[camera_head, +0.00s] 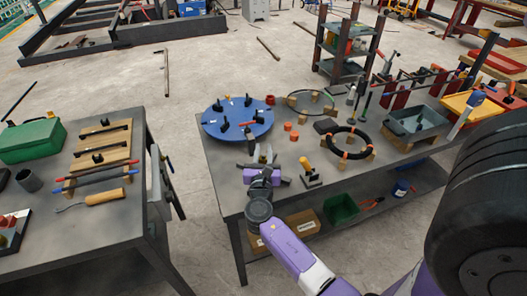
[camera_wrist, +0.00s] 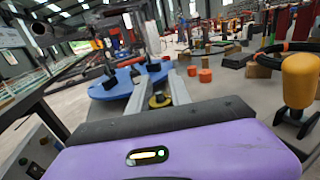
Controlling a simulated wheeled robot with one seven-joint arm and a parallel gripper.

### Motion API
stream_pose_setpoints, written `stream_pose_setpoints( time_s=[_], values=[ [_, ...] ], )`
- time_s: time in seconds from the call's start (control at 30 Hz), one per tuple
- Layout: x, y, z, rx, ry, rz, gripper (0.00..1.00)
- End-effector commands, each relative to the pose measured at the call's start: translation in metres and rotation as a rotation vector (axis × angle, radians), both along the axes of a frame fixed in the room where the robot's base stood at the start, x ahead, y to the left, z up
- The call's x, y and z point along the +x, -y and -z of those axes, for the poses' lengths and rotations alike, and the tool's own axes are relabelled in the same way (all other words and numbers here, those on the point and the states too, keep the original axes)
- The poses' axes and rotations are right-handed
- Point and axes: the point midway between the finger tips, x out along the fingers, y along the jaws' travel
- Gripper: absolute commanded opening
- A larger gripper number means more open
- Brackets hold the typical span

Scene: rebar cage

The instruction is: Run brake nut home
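My gripper (camera_head: 263,155) is over the left front part of the middle workbench, just in front of the blue round plate (camera_head: 236,118). Its two pale fingers stand apart in the wrist view (camera_wrist: 158,88). A small yellow and black round piece (camera_wrist: 159,101) shows between them; I cannot tell whether it is the brake nut or whether the fingers touch it. The blue plate carries several black knob-like pieces and also shows beyond the fingers in the wrist view (camera_wrist: 108,87). I cannot pick out the brake nut for certain.
A yellow-handled tool (camera_head: 306,167) stands right of my gripper, with a black ring (camera_head: 347,143) beyond it. Orange pieces (camera_head: 288,126) and a grey bin (camera_head: 416,121) are farther back. A second bench (camera_head: 110,222) stands left, across a floor gap.

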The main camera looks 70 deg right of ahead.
Motion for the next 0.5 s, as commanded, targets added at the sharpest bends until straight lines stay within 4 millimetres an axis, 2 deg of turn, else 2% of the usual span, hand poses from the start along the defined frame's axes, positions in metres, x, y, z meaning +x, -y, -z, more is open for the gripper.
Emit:
stream_pose_setpoints(
  time_s=[0.27, 0.5],
  values=[
    [-0.0002, -0.0002, 0.0000, 0.000, 0.000, 0.017, 0.00],
    [-0.0018, 0.0004, -0.0002, 0.000, 0.001, 0.119, 0.00]
  ],
)
